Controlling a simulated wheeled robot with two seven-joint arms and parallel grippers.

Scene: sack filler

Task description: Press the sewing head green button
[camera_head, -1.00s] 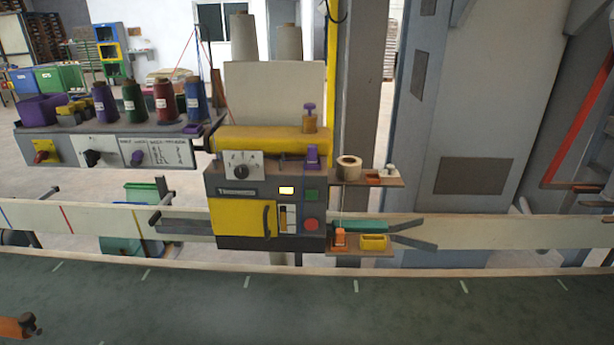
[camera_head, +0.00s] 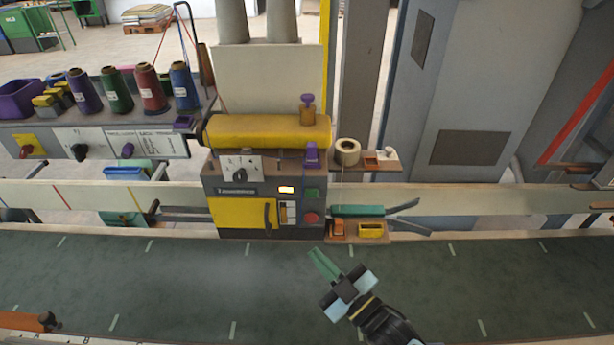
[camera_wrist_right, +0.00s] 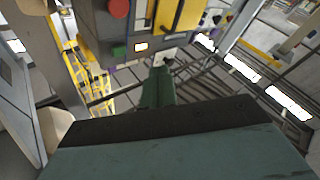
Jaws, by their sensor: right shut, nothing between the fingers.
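The sewing head (camera_head: 265,190) is a grey and yellow machine at the centre of the head view, behind the green belt. In the right wrist view the green button (camera_wrist_right: 119,49) and red button (camera_wrist_right: 118,8) show upside down near the top. My right gripper (camera_head: 322,264) is shut and empty, in front of and below the buttons, apart from the machine. Its green fingers (camera_wrist_right: 158,88) also show in the wrist view. My left gripper is not in view.
The green conveyor belt (camera_head: 190,275) runs across the front. A small shelf with an orange item and a yellow tray (camera_head: 371,230) juts out right of the machine. Thread cones (camera_head: 148,88) stand on a panel at left. A grey column (camera_head: 365,80) rises behind.

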